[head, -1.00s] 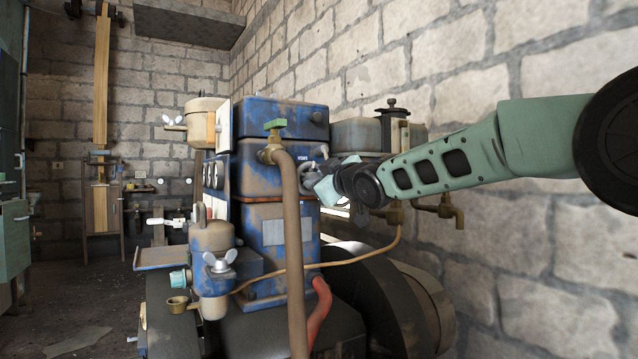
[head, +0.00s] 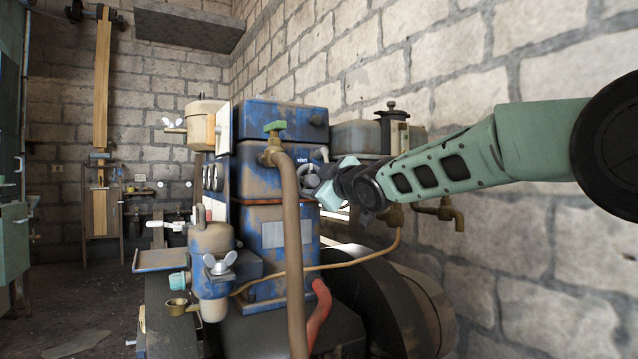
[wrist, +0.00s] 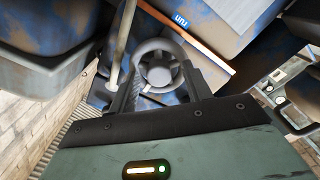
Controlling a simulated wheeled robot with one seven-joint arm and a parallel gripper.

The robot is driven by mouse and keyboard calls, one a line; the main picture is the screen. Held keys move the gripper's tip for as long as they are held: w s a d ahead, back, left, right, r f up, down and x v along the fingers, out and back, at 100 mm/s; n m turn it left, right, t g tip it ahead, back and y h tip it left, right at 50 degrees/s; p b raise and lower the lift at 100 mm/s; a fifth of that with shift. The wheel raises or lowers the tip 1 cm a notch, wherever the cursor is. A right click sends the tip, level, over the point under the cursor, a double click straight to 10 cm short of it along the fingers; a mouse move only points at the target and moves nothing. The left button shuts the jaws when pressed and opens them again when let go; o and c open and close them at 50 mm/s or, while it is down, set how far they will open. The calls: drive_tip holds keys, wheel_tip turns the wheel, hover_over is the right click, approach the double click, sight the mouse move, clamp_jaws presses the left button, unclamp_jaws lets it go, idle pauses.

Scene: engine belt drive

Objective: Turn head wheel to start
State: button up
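The head wheel (head: 311,179) is a small grey ring with a hub on the right side of the blue engine head (head: 262,160), just below a "start" label. It also shows in the wrist view (wrist: 158,70), where the ring sits between the two finger tips. My gripper (head: 322,183) comes in from the right at the wheel. In the wrist view one finger (wrist: 131,88) is left of the ring and the other (wrist: 193,80) is right of it. The tips look very near or touching the rim; I cannot tell whether they clamp it.
A brown pipe (head: 291,250) with a green tap (head: 274,128) stands in front of the engine, left of the wheel. A black flywheel (head: 375,300) lies below my arm. A grey tank (head: 360,138) and the stone wall (head: 500,210) are behind.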

drive_tip(key=shift+s+d+r, duration=0.1)
drive_tip(key=b+v, duration=0.1)
drive_tip(key=v, duration=1.6)
drive_tip(key=shift+d, duration=0.1)
